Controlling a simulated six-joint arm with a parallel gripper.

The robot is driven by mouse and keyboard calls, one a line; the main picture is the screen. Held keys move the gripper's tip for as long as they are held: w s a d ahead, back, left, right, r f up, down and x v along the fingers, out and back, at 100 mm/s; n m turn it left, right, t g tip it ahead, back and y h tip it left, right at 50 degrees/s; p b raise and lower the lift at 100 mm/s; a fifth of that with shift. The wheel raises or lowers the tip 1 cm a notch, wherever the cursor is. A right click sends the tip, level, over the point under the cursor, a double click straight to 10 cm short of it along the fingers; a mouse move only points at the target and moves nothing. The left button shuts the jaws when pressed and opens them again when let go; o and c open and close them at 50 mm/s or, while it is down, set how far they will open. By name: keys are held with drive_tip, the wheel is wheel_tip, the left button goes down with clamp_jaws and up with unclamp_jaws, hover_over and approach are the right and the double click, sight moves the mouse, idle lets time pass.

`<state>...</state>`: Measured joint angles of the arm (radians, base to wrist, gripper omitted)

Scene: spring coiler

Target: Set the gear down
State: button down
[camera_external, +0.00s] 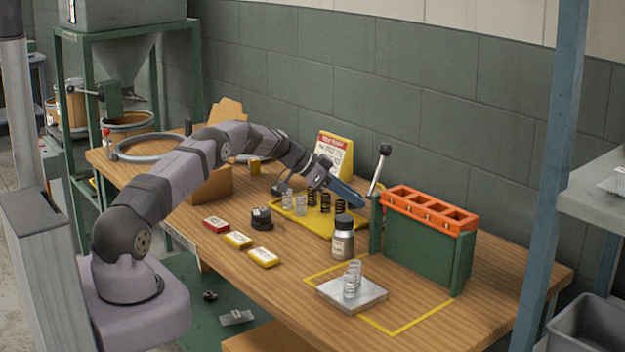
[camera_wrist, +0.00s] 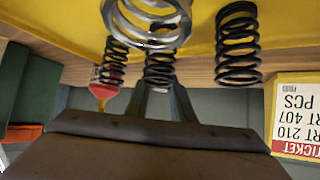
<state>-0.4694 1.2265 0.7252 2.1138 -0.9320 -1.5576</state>
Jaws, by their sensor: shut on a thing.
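I make out no gear in either view. My gripper (camera_external: 345,192) is low over the yellow tray (camera_external: 296,221) of springs. In the wrist view my gripper (camera_wrist: 160,93) has its narrow fingers close together at the middle black spring (camera_wrist: 159,72) and appears shut on it; the exact contact is partly hidden. A silver spring (camera_wrist: 148,22) is nearer the camera and overlaps that black spring. Black springs stand on either side, one at the left (camera_wrist: 115,62) and one at the right (camera_wrist: 238,45).
A dark bottle (camera_external: 343,238) stands in front of the tray, by a green stand with an orange slotted top (camera_external: 430,209) and a lever (camera_external: 379,168). A ticket sign (camera_external: 336,152) stands behind the tray.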

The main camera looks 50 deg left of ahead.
drive_tip(key=shift+f, duration=0.3)
drive_tip(key=c, duration=1.8)
unclamp_jaws()
drive_tip(key=shift+f, duration=0.2)
drive_tip(key=shift+r, duration=0.15)
drive_tip(key=shift+s+a+r, duration=0.3)
drive_tip(key=shift+r, duration=0.05)
drive_tip(key=b+v, duration=0.1)
drive_tip(key=v, duration=0.9)
drive_tip(key=shift+s+b, duration=0.2)
drive_tip(key=shift+b, duration=0.1)
drive_tip(key=shift+s+a+r, duration=0.1)
drive_tip(key=shift+s+r, duration=0.15)
drive_tip(key=shift+r, duration=0.05)
